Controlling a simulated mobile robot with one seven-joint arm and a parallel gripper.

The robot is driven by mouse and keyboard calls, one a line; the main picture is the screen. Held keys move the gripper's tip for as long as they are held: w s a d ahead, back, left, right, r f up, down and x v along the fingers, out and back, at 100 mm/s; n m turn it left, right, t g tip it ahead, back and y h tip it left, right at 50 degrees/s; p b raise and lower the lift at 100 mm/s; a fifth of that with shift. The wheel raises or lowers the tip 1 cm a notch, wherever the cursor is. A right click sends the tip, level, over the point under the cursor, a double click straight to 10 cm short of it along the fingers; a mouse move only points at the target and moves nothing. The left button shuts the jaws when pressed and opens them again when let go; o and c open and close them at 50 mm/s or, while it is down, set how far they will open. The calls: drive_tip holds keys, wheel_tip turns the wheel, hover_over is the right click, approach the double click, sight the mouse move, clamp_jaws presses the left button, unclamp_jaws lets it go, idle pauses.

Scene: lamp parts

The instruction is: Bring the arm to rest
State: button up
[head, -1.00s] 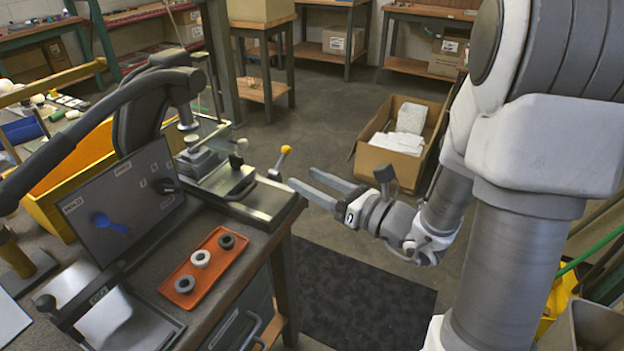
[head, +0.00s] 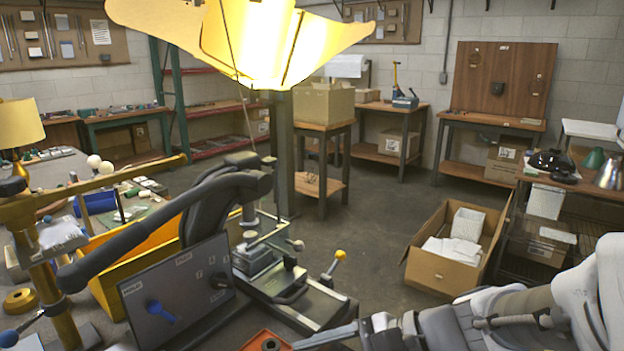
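My gripper (head: 325,340) is at the bottom edge of the head view, in front of the bench machine. One finger shows clearly, at the upper side of the palm. The other is mostly cut off by the picture edge. It stands apart as when open, and I see nothing held. My arm (head: 520,315) comes in from the lower right corner, lying low across the picture. Whether the gripper touches anything below the frame is hidden.
The bench machine (head: 290,290) with a yellow-knobbed lever (head: 340,255) stands left of the gripper. A lit yellow shade (head: 240,40) hangs at the top. An open carton (head: 445,270) sits on the floor beyond my arm.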

drive_tip(key=s+d+r+n+t+h, duration=0.2)
drive_tip(key=d+n+h, duration=0.4)
drive_tip(key=d+n, duration=0.1)
drive_tip(key=s+d+r+n+t+h, duration=0.2)
drive_tip(key=d+n+h, duration=0.3)
drive_tip(key=d+n, duration=0.2)
wheel_tip(320, 180, up, 18)
drive_tip(key=p, duration=1.8)
drive_tip(key=shift+s+a+r+h+p, duration=0.15)
drive_tip(key=shift+a+r+h+p, duration=0.05)
drive_tip(key=shift+r+h+p, duration=0.1)
drive_tip(key=shift+f, duration=0.1)
